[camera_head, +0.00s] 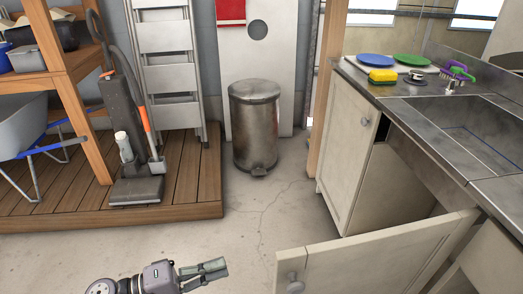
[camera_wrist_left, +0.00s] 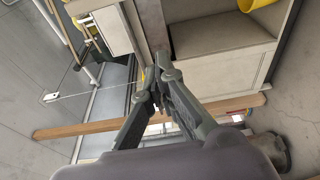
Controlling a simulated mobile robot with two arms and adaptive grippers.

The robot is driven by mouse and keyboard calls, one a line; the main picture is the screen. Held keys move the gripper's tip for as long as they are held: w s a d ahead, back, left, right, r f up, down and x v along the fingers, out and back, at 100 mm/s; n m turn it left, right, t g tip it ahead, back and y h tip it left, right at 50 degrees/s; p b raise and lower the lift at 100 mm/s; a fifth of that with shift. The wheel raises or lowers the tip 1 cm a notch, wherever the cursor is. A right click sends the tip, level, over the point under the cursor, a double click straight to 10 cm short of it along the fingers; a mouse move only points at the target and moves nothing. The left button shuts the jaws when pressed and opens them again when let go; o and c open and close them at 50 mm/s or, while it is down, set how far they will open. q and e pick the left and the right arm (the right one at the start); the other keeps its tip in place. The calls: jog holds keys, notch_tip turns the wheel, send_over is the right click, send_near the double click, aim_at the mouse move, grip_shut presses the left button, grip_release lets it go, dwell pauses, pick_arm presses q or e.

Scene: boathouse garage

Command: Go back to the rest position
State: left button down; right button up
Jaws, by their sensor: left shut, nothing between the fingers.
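My left gripper (camera_head: 214,268) shows at the bottom of the head view, low over the concrete floor and left of an open cabinet door (camera_head: 375,258). It is shut and empty. In the left wrist view its fingers (camera_wrist_left: 155,82) come together in front of a cabinet and a wooden beam. My right gripper is in neither view.
A sink counter (camera_head: 445,120) with plates, a yellow sponge (camera_head: 382,76) and brushes stands on the right. The open door juts out below it. A metal trash bin (camera_head: 254,125) and a wooden platform (camera_head: 110,208) with a vacuum cleaner stand behind. The floor between is clear.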

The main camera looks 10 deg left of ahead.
pick_arm(q)
jog(key=s+a+f+m+g+y, duration=0.1)
jog(key=s+f+m+g+y, duration=0.3)
jog(key=f, duration=1.2)
jog(key=s+a+f+m+g+y, duration=0.1)
jog(key=s+f+y, duration=0.5)
jog(key=f, duration=1)
jog(key=s+a+f+m+g+y, duration=0.1)
jog(key=s+a+f+m+y, duration=0.1)
jog(key=s+a+f+y, duration=0.25)
jog(key=s+a+f+g+p, duration=0.1)
jog(key=s+p, duration=0.7)
jog(key=s+f+m+y+p, duration=0.1)
jog(key=s+p, duration=0.7)
jog(key=s, duration=0.1)
jog(key=shift+a+f+g, duration=0.35)
jog(key=shift+a+g, duration=0.05)
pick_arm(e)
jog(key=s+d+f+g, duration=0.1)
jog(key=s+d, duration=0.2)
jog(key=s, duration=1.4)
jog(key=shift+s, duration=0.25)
